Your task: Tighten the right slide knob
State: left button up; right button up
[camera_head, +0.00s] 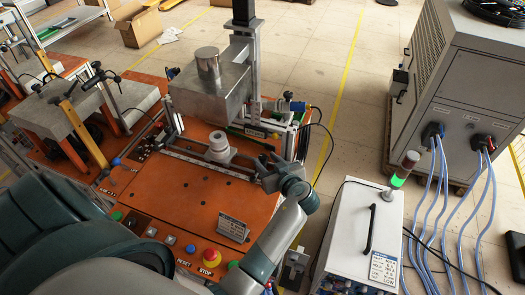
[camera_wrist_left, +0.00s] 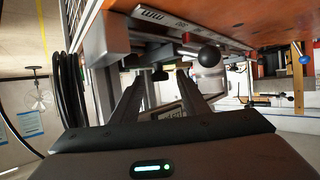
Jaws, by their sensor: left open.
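My left gripper (camera_head: 267,166) reaches the right end of the slide rail (camera_head: 205,165) on the orange heater table (camera_head: 180,205). In the left wrist view its two fingers (camera_wrist_left: 161,80) are apart with nothing held. A small dark knob (camera_wrist_left: 160,74) shows under a metal bar, in line with the gap between the fingertips; it looks like the right slide knob. I cannot tell whether the fingers are around it or short of it. A larger black ball knob (camera_wrist_left: 209,56) hangs to the right of the fingers. In the head view the slide knob is hidden by the gripper. My right gripper does not show.
A metal block (camera_head: 212,85) with a cylinder on top stands behind the rail, and a pale ring-shaped part (camera_head: 219,147) sits at mid-rail. A white box with a signal light (camera_head: 397,181) stands to the right. Black cables (camera_wrist_left: 72,95) run left of the fingers.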

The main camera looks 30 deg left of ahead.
pick_arm(q)
jog(key=shift+w+a+f, duration=0.1)
jog(key=shift+w+a, duration=0.05)
jog(key=shift+a, duration=0.05)
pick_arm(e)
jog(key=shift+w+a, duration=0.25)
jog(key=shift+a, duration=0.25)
pick_arm(q)
jog(key=shift+d, duration=0.1)
jog(key=shift+c, duration=0.8)
jog(key=c, duration=0.9)
jog(key=shift+o, duration=0.2)
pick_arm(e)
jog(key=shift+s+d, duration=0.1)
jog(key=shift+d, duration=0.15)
